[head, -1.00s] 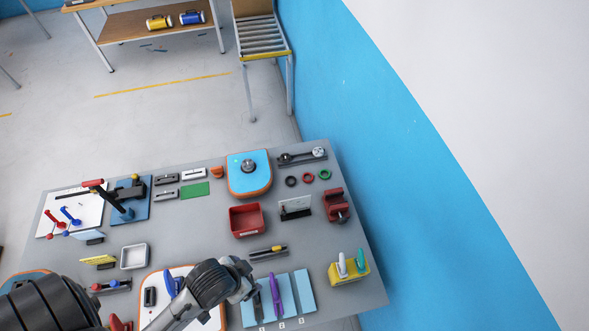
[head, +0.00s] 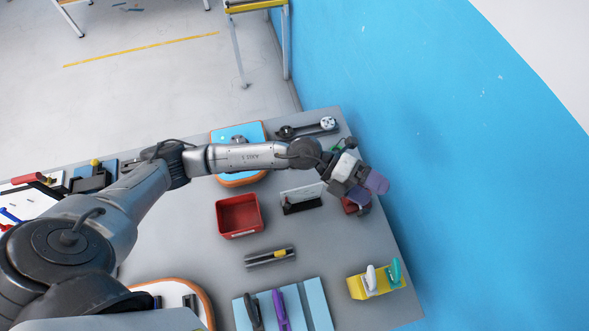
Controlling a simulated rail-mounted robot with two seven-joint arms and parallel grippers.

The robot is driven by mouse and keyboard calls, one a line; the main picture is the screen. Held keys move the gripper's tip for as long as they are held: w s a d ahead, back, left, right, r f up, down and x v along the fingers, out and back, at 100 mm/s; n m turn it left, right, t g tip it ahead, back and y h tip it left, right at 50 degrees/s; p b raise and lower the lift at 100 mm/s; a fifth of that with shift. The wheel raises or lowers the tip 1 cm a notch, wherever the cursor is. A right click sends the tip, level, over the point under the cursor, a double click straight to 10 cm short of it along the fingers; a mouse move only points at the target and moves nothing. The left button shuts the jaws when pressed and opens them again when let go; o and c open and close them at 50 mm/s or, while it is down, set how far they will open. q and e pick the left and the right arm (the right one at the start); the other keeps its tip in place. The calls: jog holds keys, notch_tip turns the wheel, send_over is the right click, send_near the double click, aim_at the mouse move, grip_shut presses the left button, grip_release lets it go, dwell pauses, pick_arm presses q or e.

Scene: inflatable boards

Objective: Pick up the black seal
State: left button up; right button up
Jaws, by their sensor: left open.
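The black seal is not visible; my left arm covers the part of the table where it lay among the small rings. My left gripper (head: 371,193) has purple fingertips spread apart, with nothing seen between them. It is above the table's right edge, over the red clamp-like fixture (head: 350,206), which it partly hides. My right gripper is not in view.
A yellow holder (head: 375,284) stands front right. A blue wall (head: 480,190) rises at right.

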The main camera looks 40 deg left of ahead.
pick_arm(q)
jog(key=w+a+f+m+g+y+b, duration=0.2)
jog(key=w+a+f+g+y+b, duration=0.15)
jog(key=a+f+y, duration=0.75)
jog(key=w+a+f+n+y+b, duration=0.1)
jog(key=a+f+y+b, duration=0.1)
jog(key=a, duration=0.6)
jog(key=w+a+f+n+y+b, duration=0.1)
jog(key=w+a+f+y, duration=0.1)
jog(key=a, duration=0.5)
jog(key=shift+y, duration=0.3)
jog(key=f, duration=0.6)
jog(key=shift+s+a, duration=0.15)
jog(key=shift+a, duration=0.1)
jog(key=shift+f+b, duration=0.3)
jog(key=shift+f, duration=0.6)
jog(key=shift+s+a+f, duration=0.1)
jog(key=shift+a+f, duration=0.05)
jog(key=shift+f, duration=1.05)
jog(key=shift+s+a+f, duration=0.1)
jog(key=shift+f, duration=1.1)
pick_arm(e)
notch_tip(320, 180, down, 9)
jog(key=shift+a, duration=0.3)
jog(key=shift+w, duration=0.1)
pick_arm(q)
jog(key=shift+c, duration=0.3)
